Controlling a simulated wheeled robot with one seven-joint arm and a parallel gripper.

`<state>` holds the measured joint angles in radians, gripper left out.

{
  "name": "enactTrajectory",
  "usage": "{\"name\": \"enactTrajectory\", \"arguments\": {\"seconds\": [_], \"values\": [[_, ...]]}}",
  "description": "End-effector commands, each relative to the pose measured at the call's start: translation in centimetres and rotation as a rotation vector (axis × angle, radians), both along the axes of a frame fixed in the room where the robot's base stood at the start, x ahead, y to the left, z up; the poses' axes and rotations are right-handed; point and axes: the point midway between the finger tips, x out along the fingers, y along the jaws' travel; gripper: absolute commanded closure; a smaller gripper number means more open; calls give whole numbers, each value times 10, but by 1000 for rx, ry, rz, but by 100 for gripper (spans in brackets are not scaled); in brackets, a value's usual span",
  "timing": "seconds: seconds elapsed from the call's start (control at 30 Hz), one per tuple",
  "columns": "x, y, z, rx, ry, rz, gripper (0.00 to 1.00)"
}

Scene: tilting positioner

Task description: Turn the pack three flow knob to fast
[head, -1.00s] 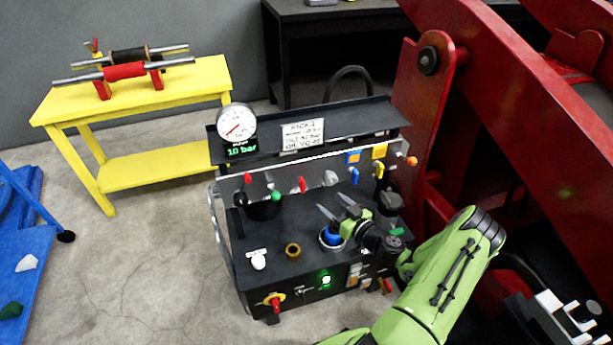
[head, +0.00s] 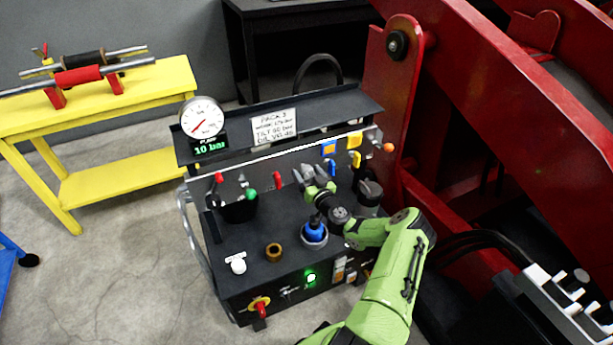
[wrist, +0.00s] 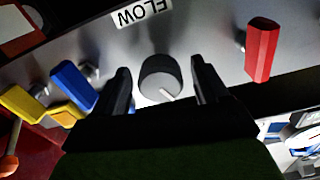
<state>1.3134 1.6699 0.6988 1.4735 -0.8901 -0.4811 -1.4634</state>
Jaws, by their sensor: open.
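The flow knob (wrist: 160,77) is a round dark grey knob with a pale pointer line, on the grey panel face. In the wrist view the pointer line aims down and slightly right. A white label reading FLOW (wrist: 146,14) appears upside down beside it. My gripper (wrist: 160,69) is open, with one black finger on each side of the knob; I cannot tell whether either finger touches it. In the head view my gripper (head: 313,174) is at the panel and hides most of the knob. The pack's placard (head: 274,127) reads PACK 3.
A red lever (wrist: 262,48) is to one side of the knob; a blue lever (wrist: 74,84) and a yellow lever (wrist: 28,106) are on the other. A blue-capped fitting (head: 314,230) stands on the deck below my wrist. The gauge display (head: 208,148) reads 10 bar.

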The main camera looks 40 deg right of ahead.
Motion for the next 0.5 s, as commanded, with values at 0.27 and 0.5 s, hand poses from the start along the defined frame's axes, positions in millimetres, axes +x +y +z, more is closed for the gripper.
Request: {"name": "enactTrajectory", "arguments": {"seconds": [0.27,0.5], "values": [[9,-2,0,2,0,0,26],[8,-2,0,1,1,0,52]]}}
